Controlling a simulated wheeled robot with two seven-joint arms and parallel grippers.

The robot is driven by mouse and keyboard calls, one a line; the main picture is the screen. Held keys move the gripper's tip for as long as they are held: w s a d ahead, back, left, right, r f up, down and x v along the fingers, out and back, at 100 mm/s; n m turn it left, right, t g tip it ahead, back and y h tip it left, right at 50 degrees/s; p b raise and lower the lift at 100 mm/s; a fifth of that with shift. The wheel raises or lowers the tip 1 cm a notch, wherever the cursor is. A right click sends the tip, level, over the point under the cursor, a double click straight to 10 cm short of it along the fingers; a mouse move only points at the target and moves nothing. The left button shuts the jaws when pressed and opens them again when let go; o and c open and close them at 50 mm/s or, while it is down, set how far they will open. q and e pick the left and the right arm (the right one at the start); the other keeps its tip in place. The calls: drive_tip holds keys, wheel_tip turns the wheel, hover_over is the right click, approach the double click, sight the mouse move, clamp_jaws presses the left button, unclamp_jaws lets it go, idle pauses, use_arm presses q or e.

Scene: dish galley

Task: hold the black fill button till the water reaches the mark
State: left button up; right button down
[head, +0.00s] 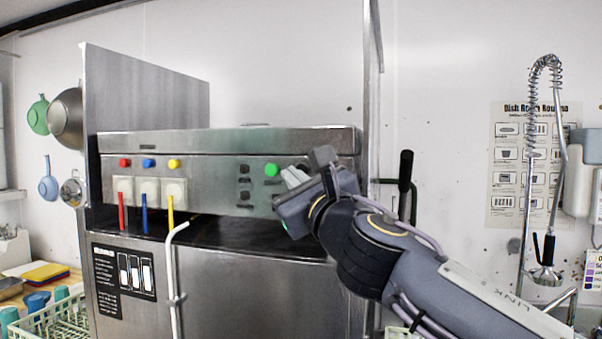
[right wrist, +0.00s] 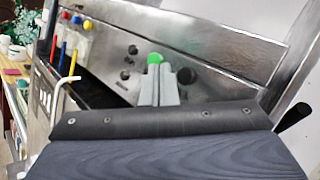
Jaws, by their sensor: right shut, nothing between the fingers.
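The steel machine's control panel (head: 215,170) carries a green button (head: 271,169) and small dark controls (head: 244,168) to its left. In the right wrist view, a round black button (right wrist: 187,75) shows just right of my fingers, below and right of the green button (right wrist: 155,58); in the head view my gripper hides that spot. I cannot read which control is the fill button. My right gripper (head: 291,177) is shut and empty, its fingertips (right wrist: 160,69) close to the panel by the green button. Contact cannot be told. No water level or mark is clearly readable. My left gripper is not in view.
Red, blue and yellow buttons sit above matching coloured tubes (head: 144,214) at the panel's left. A bent white pipe (head: 172,270) rises in front. A steel post (head: 371,60) stands at the machine's right. A dish rack (head: 62,322) is at lower left.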

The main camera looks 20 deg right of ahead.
drive_tip(key=shift+w+d, duration=0.45)
drive_tip(key=shift+w, duration=0.15)
drive_tip(key=shift+w+d, duration=0.4)
drive_tip(key=shift+w, duration=0.2)
idle(1.2)
drive_tip(key=shift+w+d, duration=0.25)
drive_tip(key=shift+w, duration=0.1)
drive_tip(key=shift+w+d, duration=0.25)
drive_tip(key=shift+w, duration=0.15)
idle(2.2)
drive_tip(key=shift+s+a, duration=0.1)
drive_tip(key=shift+s, duration=0.05)
drive_tip(key=shift+s+a, duration=0.4)
drive_tip(key=shift+s, duration=0.2)
drive_tip(key=shift+s, duration=0.1)
drive_tip(key=s+a, duration=0.1)
drive_tip(key=s, duration=0.1)
drive_tip(key=s+a, duration=0.1)
drive_tip(key=s, duration=0.1)
drive_tip(key=shift+a+p, duration=0.3)
drive_tip(key=shift+a, duration=0.1)
